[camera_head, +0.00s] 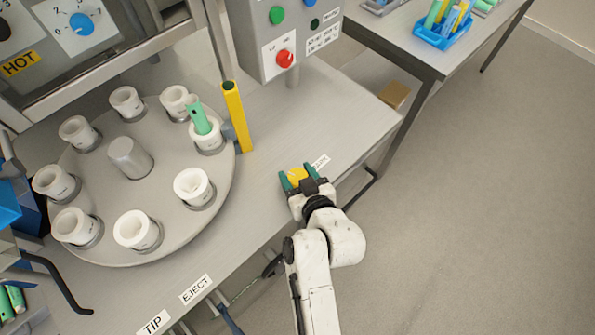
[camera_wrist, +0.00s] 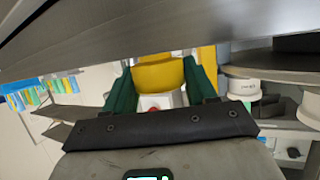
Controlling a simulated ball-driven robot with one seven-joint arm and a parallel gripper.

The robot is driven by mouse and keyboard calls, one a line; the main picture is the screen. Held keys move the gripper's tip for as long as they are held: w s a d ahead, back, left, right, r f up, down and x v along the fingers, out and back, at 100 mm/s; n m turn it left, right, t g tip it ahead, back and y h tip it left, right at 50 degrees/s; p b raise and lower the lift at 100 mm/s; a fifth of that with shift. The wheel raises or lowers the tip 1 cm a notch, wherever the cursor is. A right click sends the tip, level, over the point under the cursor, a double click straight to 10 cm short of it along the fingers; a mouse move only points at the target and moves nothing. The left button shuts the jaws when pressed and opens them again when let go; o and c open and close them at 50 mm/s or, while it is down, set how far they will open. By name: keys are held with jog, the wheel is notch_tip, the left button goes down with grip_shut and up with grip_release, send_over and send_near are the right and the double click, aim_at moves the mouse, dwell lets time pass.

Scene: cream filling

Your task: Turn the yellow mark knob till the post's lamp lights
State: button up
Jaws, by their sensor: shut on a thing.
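The yellow mark knob (camera_head: 297,173) is at the front edge of the grey bench, by a small white label. In the wrist view the knob (camera_wrist: 158,74) sits between my two green fingers. My gripper (camera_head: 298,177) is shut on it. A yellow post (camera_head: 237,115) stands upright on the bench beside the turntable, behind and left of the knob. Its top looks dark and I see no glow on it. The knob's mark and pointing direction cannot be made out.
A round turntable (camera_head: 128,190) carries several white cups; one cup (camera_head: 207,135) holds a green tube. A grey panel with a red knob (camera_head: 284,58) stands behind. A panel with a blue knob (camera_head: 81,25) is at upper left. Open floor lies right of my arm.

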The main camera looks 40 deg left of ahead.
jog(key=n+g+b, duration=0.1)
jog(key=b, duration=0.1)
jog(key=n+g+y+b, duration=0.1)
jog(key=n+g+b, duration=0.1)
jog(key=b, duration=0.1)
jog(key=shift+w+d+f+g, duration=0.1)
jog(key=shift+w+f+g, duration=0.05)
jog(key=shift+f+g, duration=0.2)
jog(key=shift+n+g+b, duration=0.55)
jog(key=shift+n+b, duration=0.05)
jog(key=shift+b, duration=0.45)
jog(key=n+g+b, duration=0.4)
jog(key=g+b, duration=0.1)
jog(key=shift+r+h+b, duration=0.2)
jog(key=shift+h+b, duration=0.1)
jog(key=shift+n+g, duration=0.3)
jog(key=shift+n, duration=0.1)
jog(key=o, duration=1)
jog(key=shift+r, duration=0.1)
jog(key=shift+c, duration=0.2)
jog(key=v, duration=1)
jog(key=shift+d+r+b, duration=0.2)
jog(key=shift+d+b, duration=0.1)
jog(key=shift+b, duration=0.15)
